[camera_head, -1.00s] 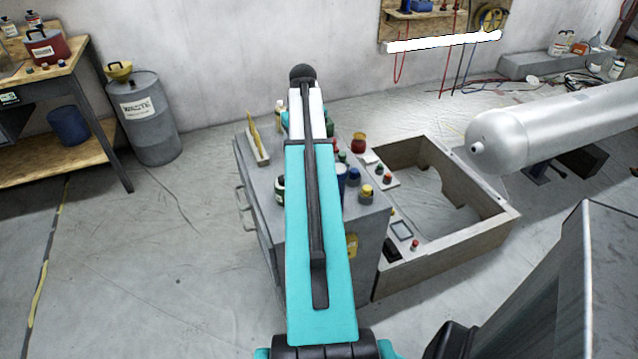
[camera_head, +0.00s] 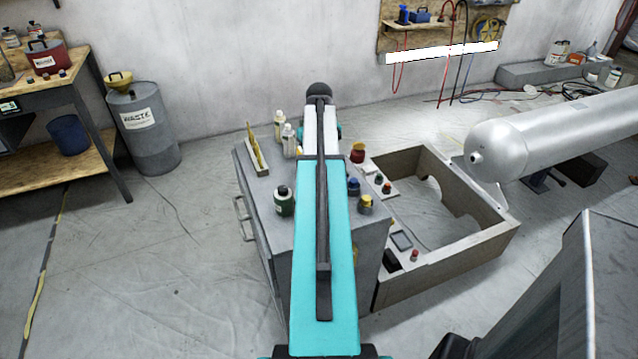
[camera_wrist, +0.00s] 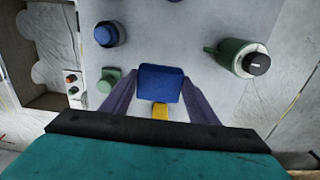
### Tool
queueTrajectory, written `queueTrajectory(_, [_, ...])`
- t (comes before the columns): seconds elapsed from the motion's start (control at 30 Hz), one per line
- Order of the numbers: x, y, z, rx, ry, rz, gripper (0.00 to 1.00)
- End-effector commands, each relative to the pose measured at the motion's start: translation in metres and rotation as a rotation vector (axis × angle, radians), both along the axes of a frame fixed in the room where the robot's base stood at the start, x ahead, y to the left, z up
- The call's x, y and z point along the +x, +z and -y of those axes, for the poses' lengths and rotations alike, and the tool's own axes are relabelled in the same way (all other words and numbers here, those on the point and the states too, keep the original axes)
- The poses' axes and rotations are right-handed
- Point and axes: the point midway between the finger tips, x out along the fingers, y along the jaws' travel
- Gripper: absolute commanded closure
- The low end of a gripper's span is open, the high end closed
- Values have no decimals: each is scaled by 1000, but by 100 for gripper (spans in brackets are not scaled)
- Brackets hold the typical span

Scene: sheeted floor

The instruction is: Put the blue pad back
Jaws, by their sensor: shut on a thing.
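In the wrist view, the blue pad (camera_wrist: 160,82) is between the two dark fingers of my gripper (camera_wrist: 159,92), above the grey cabinet top (camera_wrist: 205,20). My gripper is shut on it. A small yellow piece (camera_wrist: 160,111) shows just below the blue pad; I cannot tell whether they are joined. In the head view, my arm hides the gripper and the pad, and crosses over the grey cabinet (camera_head: 345,260).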

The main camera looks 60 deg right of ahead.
Motion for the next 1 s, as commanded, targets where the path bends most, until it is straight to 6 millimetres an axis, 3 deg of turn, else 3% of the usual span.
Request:
queueTrajectory(0.23, [0, -29, 0, 0, 1, 0, 67])
queueTrajectory(0.73, [1, -37, 0, 0, 1, 0, 67])
queueTrajectory(1.0, [1, -62, -1, 1, 1, -1, 67])
